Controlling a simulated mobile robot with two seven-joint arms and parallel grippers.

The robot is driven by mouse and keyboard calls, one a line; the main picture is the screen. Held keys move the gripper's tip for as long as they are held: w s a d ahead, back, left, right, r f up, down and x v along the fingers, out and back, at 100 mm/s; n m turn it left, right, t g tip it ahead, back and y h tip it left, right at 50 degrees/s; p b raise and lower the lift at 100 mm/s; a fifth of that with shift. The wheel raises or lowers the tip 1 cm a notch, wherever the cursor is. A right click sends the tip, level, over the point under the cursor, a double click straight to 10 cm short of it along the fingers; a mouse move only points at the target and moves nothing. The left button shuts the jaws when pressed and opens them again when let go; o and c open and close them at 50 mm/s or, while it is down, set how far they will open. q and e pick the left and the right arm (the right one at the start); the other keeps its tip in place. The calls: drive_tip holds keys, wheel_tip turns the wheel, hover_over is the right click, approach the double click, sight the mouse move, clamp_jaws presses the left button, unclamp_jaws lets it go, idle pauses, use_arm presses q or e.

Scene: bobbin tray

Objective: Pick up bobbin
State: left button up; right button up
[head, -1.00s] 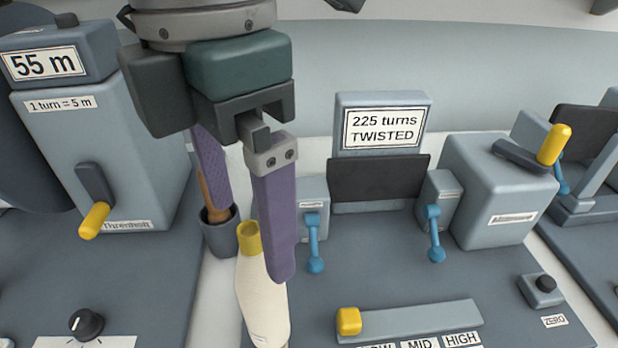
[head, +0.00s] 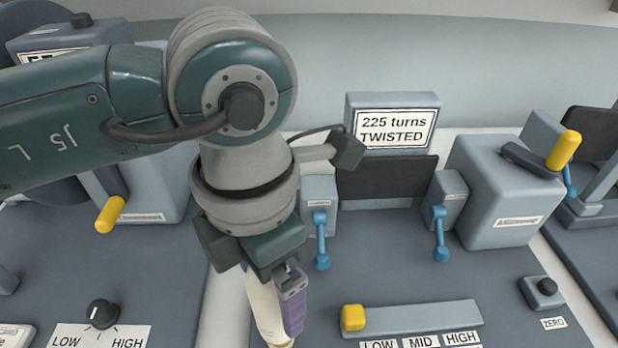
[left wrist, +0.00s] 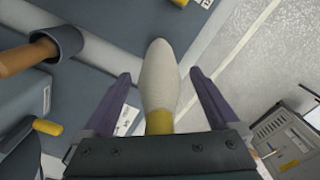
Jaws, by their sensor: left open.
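The bobbin (head: 266,308) is a cream, tapered body with a yellow end. In the left wrist view the bobbin (left wrist: 158,80) lies between the two purple fingers of my left gripper (left wrist: 160,85). The fingers are open, with a visible gap on each side of the bobbin. The yellow end (left wrist: 159,122) is close to the gripper's palm. My right gripper does not show.
A machine with a "225 turns TWISTED" sign (head: 396,123) and blue levers (head: 321,240) stands right of the gripper. A slider with a yellow knob (head: 353,317) lies in front. A dark cup with a brown handle (left wrist: 60,42) is near the bobbin in the wrist view.

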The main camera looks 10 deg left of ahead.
use_arm(q)
clamp_jaws()
idle(0.7)
